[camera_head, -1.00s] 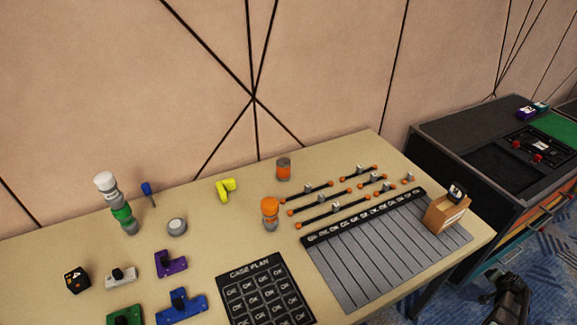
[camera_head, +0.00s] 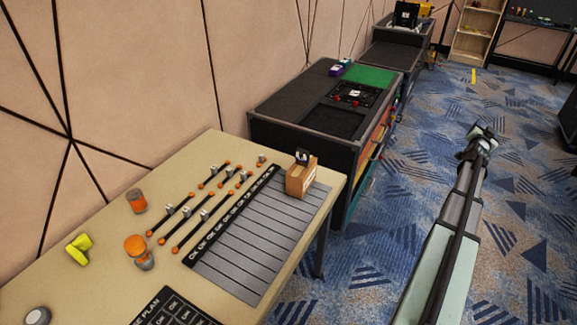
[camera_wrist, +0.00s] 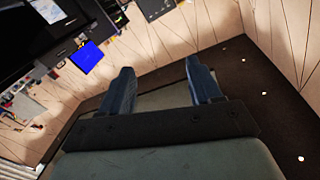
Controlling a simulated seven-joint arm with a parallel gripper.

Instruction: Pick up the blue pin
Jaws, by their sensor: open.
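The blue pin is not visible in either current view; the part of the tan table (camera_head: 100,305) where it stood is outside the head view. My gripper (camera_head: 482,133) is at the end of my outstretched arm, over the carpet right of the table and well apart from it. In the wrist view my gripper (camera_wrist: 161,75) has its two dark fingers spread apart with nothing between them.
On the table are a yellow piece (camera_head: 78,249), orange-topped containers, several orange-ended rods, a grey slotted board (camera_head: 238,262) and a small wooden box (camera_head: 301,178). A dark cabinet (camera_head: 290,105) stands beyond. Carpet (camera_head: 400,220) lies open at right.

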